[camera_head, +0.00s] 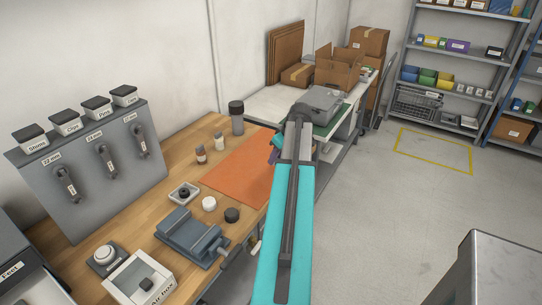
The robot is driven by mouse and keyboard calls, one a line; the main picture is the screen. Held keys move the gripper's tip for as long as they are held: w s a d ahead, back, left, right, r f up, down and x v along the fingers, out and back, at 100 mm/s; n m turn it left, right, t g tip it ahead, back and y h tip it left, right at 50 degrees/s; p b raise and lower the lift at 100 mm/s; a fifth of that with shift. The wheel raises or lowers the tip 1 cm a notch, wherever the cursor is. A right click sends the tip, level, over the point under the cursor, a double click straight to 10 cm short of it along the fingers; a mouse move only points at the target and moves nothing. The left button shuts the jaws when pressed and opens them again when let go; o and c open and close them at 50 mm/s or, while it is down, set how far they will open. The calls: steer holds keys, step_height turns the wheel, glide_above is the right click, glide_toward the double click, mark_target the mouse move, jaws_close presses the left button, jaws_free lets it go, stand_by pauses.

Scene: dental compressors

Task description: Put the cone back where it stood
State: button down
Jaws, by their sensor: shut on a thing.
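No cone shows in this view. My teal and grey arm reaches from the bottom middle up over the right edge of the wooden bench. My gripper cannot be made out; the arm hides what lies behind it. A small dark and purplish part shows just left of the arm, and I cannot tell what it is. A yellow outlined rectangle (433,150) is marked on the floor at the right, and its inside is bare.
The wooden bench (150,228) holds a blue-grey vise (190,238), an orange mat (238,172), small bottles and a white box (138,281). Cardboard boxes (338,67) stand on a far bench. Shelves (450,55) line the back right. A grey cabinet (490,270) stands front right. The middle floor is clear.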

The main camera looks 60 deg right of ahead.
steer(key=shift+s+a+r+b, duration=0.15)
steer(key=shift+s+a+b, duration=0.15)
steer(key=shift+s+a, duration=0.7)
steer(key=shift+s+a+r+b, duration=0.15)
steer(key=shift+s+a+b, duration=0.15)
steer(key=shift+s+a, duration=0.65)
steer(key=shift+s+d, duration=0.2)
steer(key=shift+d, duration=0.05)
steer(key=shift+w+a, duration=0.3)
steer(key=shift+w, duration=0.2)
steer(key=w+a+r+n, duration=0.1)
steer(key=w+a+r, duration=0.2)
steer(key=w+a, duration=0.95)
steer(key=w+a+r, duration=0.2)
steer(key=w+a, duration=1)
steer(key=a, duration=0.1)
steer(key=w+a+r, duration=0.2)
steer(key=w+a, duration=0.1)
steer(key=a, duration=0.8)
steer(key=w+a+r+n, duration=0.1)
steer(key=w+a+r, duration=0.1)
steer(key=a, duration=1)
steer(key=w+a+r+y, duration=0.1)
steer(key=w+a+r, duration=0.1)
steer(key=a, duration=0.9)
steer(key=shift+w+a, duration=0.3)
steer(key=shift+w, duration=0.5)
